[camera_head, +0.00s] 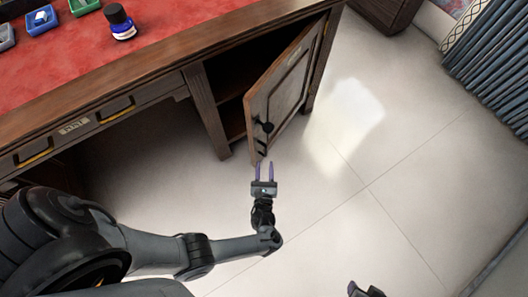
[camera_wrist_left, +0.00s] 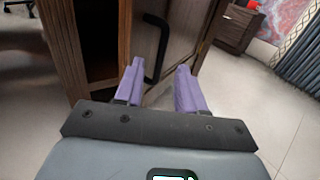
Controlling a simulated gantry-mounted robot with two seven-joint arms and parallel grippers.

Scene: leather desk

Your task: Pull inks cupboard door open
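The wooden cupboard door (camera_head: 283,90) stands partly open at the right end of the desk, swung outward, with the dark cupboard inside showing to its left. Its black handle (camera_head: 263,127) is near the free edge. My left gripper (camera_head: 264,165) is just in front of the door's lower free edge, its two purple fingers apart and nothing visible held. In the left wrist view the black bar handle (camera_wrist_left: 157,48) lies just beyond and between the open fingertips (camera_wrist_left: 160,68); contact cannot be told. My right gripper (camera_head: 366,290) shows only partly at the bottom edge.
The desk has a red leather top (camera_head: 160,40) with an ink bottle (camera_head: 121,22) and small coloured trays (camera_head: 41,19) at the far left. Drawers with handles line its front. The pale floor (camera_head: 340,215) right of the door is clear. Blue-grey curtains (camera_head: 495,65) hang at right.

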